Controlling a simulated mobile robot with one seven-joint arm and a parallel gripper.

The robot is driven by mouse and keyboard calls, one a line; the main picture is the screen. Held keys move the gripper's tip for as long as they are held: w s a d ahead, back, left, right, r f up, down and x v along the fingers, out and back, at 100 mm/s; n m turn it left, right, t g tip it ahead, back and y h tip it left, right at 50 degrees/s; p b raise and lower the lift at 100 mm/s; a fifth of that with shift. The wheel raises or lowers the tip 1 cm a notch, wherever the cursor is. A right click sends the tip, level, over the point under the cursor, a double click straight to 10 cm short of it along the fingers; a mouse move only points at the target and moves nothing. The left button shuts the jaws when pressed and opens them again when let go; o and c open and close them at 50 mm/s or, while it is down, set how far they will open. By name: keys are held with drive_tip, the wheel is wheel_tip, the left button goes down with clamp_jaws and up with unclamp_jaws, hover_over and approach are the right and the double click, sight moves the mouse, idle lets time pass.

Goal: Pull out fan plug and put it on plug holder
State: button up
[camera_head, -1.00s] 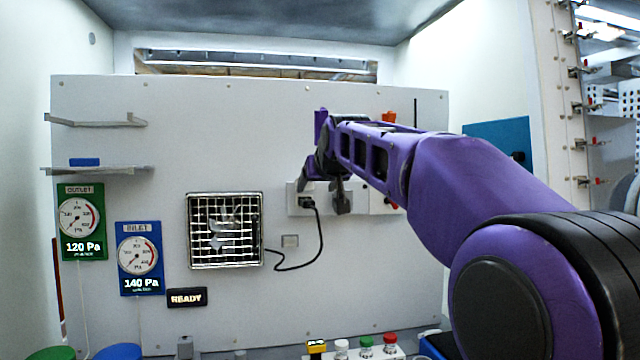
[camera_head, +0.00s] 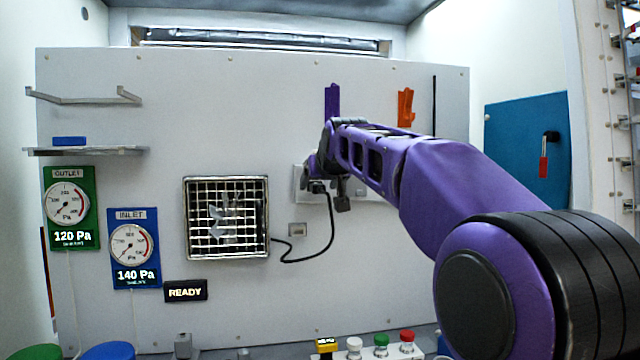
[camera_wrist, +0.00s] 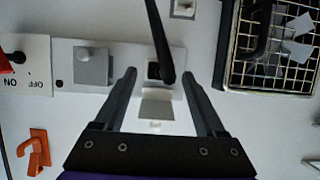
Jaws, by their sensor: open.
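The fan plug (camera_head: 317,187) is black and sits in a pale wall socket plate (camera_head: 299,178), its black cord curving down and left to the fan (camera_head: 227,218) behind a wire grille. In the wrist view the plug (camera_wrist: 155,70) lies between the two fingertips of my gripper (camera_wrist: 158,76), with visible gaps on both sides. My gripper is open and empty. In the head view my gripper (camera_head: 328,190) partly covers the socket plate. A small grey square fitting (camera_head: 298,229) on the wall, below and left of the plug, may be the plug holder; it also shows in the wrist view (camera_wrist: 184,8).
Beside the socket are a grey square cover (camera_wrist: 92,66) and a red knob (camera_wrist: 5,62) marked ON and OFF. An orange hook (camera_head: 405,108) and purple hook (camera_head: 332,100) are on the wall above. Colored buttons (camera_head: 381,345) line the bottom.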

clamp_jaws()
idle(0.6)
